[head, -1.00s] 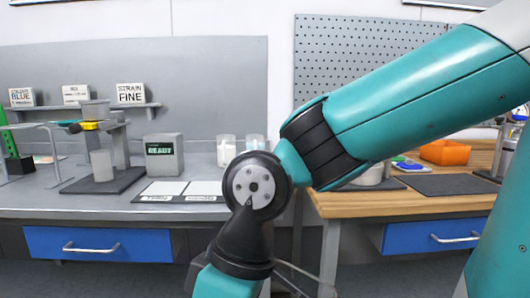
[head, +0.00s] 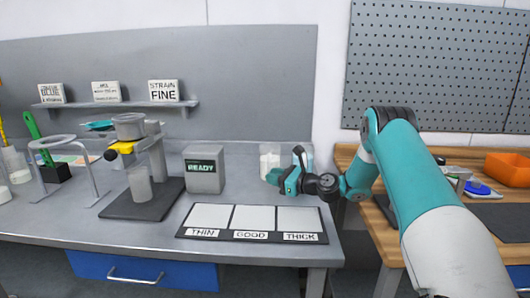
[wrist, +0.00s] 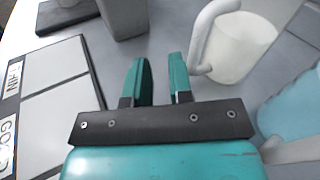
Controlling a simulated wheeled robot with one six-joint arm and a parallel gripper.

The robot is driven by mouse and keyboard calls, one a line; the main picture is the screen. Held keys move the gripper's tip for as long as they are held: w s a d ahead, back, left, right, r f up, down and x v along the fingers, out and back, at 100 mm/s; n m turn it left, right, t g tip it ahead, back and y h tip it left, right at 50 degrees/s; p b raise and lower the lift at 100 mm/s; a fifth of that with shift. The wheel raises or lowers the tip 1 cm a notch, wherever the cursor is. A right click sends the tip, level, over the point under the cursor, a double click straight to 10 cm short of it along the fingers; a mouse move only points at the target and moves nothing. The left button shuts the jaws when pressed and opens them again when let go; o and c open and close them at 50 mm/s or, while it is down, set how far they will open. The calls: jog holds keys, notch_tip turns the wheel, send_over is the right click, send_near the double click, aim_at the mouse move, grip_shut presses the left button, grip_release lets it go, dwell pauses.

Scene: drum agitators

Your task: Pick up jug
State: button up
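A translucent white jug (head: 269,159) stands at the back right of the grey bench. In the wrist view the jug (wrist: 243,46) is at the upper right, its white handle toward my gripper. A second, bluish jug (head: 303,157) stands to its right and is partly hidden by my arm; it also shows at the wrist view's right edge (wrist: 293,106). My gripper (head: 275,182) is in front of the white jug. In the wrist view my gripper (wrist: 161,72) is open with nothing between its fingers; the right finger appears close beside the handle. Contact cannot be told.
A grey READY box (head: 205,171) stands left of the jugs. A THIN, GOOD, THICK panel (head: 252,236) lies in front. A stand (head: 156,165) with a cup and a wire frame (head: 70,140) are further left. A wooden bench (head: 375,233) is on the right.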

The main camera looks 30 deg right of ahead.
jog(key=d+m, duration=0.2)
jog(key=w+d+t+h, duration=0.1)
jog(key=shift+d+f+m, duration=0.15)
jog(key=shift+f+m, duration=0.25)
jog(key=shift+f+p+x, duration=0.2)
jog(key=shift+p+x, duration=0.9)
jog(key=shift+x, duration=2.35)
jog(key=shift+d, duration=0.15)
jog(key=shift+c, duration=0.2)
jog(key=shift+w, duration=0.1)
grip_shut()
